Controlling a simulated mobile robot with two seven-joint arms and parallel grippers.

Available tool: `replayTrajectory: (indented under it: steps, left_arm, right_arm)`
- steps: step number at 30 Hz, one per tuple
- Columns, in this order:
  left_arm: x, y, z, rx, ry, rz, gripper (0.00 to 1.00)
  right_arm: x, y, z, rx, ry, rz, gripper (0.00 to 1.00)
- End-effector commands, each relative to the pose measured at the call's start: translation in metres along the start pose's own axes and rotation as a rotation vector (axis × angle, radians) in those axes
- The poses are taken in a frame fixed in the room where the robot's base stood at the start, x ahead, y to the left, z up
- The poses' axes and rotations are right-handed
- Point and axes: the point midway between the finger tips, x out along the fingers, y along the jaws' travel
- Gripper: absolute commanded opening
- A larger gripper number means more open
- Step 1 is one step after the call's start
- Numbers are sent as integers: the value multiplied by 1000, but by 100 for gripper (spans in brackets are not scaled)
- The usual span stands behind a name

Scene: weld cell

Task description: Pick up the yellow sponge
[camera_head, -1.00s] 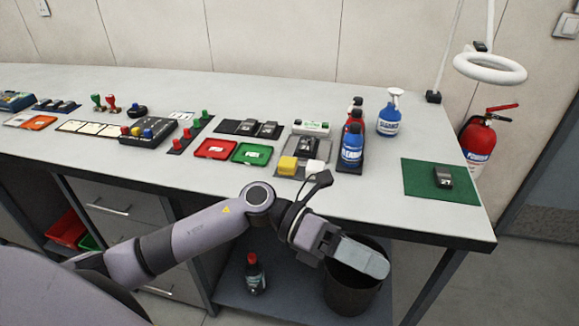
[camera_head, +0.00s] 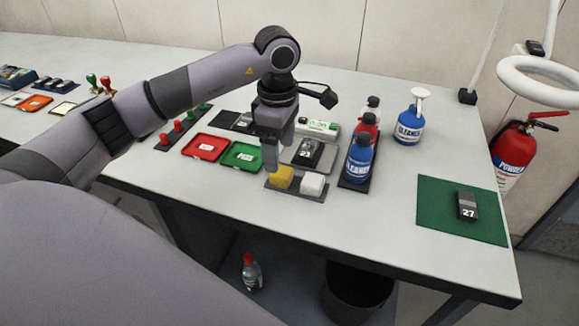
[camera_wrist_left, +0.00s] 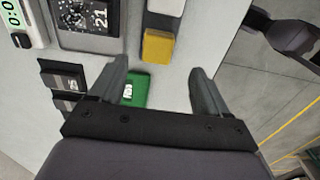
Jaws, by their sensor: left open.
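The yellow sponge (camera_head: 281,177) sits on a dark mat (camera_head: 297,195) near the front of the bench, beside a white block (camera_head: 312,184). My left gripper (camera_head: 276,165) points down just behind and above the sponge in the head view. In the left wrist view my left gripper (camera_wrist_left: 160,75) is open with nothing between its fingers. The yellow sponge (camera_wrist_left: 158,47) shows there beyond the fingertips, between their lines, with the white block above it. The sponge is apart from the fingers. My right gripper is not in view.
Green (camera_head: 241,156) and red (camera_head: 206,147) trays lie left of the sponge. A black device (camera_head: 308,153) lies behind it. Blue (camera_head: 358,160) and red cleaner bottles stand to the right. The bench front is clear.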

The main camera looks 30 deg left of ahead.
Motion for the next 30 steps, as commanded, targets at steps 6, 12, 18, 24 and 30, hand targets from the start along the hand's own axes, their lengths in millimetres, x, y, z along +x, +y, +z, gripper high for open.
replayTrajectory:
  steps: [6, 12, 18, 24, 30]
  left_arm:
    - [25, 3, 1, -1, -1, -5, 77]
    - [55, 7, 2, -1, -1, -5, 77]
    - [66, 7, 2, 1, -3, -2, 77]
    - [65, 7, 2, 1, -3, -1, 60]
    - [65, 7, 2, 0, -3, -1, 17]
  right_arm:
    - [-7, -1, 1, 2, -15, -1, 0]
    - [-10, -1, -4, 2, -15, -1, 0]
    - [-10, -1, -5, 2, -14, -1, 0]
    - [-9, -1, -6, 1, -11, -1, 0]
    - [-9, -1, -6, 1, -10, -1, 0]
